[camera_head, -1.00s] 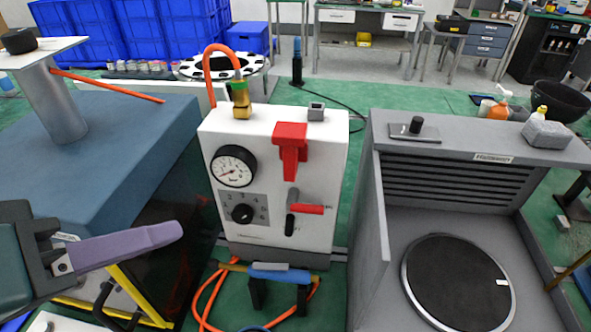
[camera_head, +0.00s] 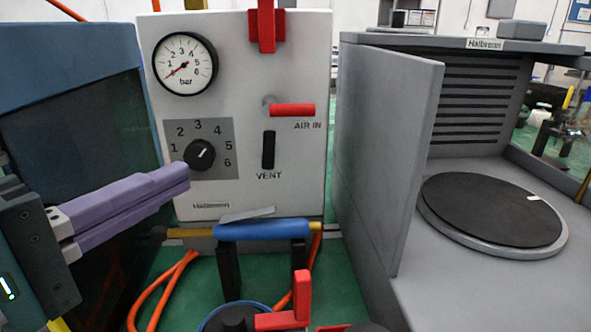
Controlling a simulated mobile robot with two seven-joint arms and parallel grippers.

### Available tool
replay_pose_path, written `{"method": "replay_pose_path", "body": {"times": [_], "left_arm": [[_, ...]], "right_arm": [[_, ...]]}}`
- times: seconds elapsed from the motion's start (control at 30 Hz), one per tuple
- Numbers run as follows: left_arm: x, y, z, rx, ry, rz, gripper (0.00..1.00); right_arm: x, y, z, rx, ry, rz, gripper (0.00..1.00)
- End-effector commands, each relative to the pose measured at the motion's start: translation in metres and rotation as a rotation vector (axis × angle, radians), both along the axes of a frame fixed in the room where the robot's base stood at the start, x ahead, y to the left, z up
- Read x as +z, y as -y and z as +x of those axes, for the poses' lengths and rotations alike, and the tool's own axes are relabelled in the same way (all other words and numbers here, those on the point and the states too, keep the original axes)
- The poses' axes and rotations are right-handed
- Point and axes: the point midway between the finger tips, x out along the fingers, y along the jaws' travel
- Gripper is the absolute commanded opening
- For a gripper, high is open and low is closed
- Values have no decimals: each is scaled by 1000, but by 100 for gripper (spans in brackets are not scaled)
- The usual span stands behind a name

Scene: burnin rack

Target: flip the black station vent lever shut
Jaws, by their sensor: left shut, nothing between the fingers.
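The black vent lever (camera_head: 268,150) is on the front of the white station (camera_head: 215,105), above the printed word VENT. It stands upright. My left gripper (camera_head: 186,178) comes in from the left with its purple fingers shut and empty. Its fingertips appear just below and left of the black dial knob (camera_head: 199,155), with a gap to the left of the vent lever. I cannot tell whether the fingertips touch the panel. My right gripper is not in view.
A red AIR IN lever (camera_head: 292,110) sits above the vent lever, and a pressure gauge (camera_head: 184,64) is at upper left. A blue-handled tool (camera_head: 262,230) lies below the panel. A grey booth wall (camera_head: 385,150) stands close on the right.

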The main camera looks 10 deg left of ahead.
Motion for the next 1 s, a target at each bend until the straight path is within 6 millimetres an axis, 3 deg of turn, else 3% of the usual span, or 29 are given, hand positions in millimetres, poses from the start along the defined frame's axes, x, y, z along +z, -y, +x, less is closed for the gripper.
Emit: {"method": "replay_pose_path", "body": {"times": [0.47, 1.0], "left_arm": [[1, 2, 8, 1, 3, -2, 0], [-4, 27, 86, 2, 3, -2, 0]], "right_arm": [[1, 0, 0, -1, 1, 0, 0], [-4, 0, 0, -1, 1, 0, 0]]}}
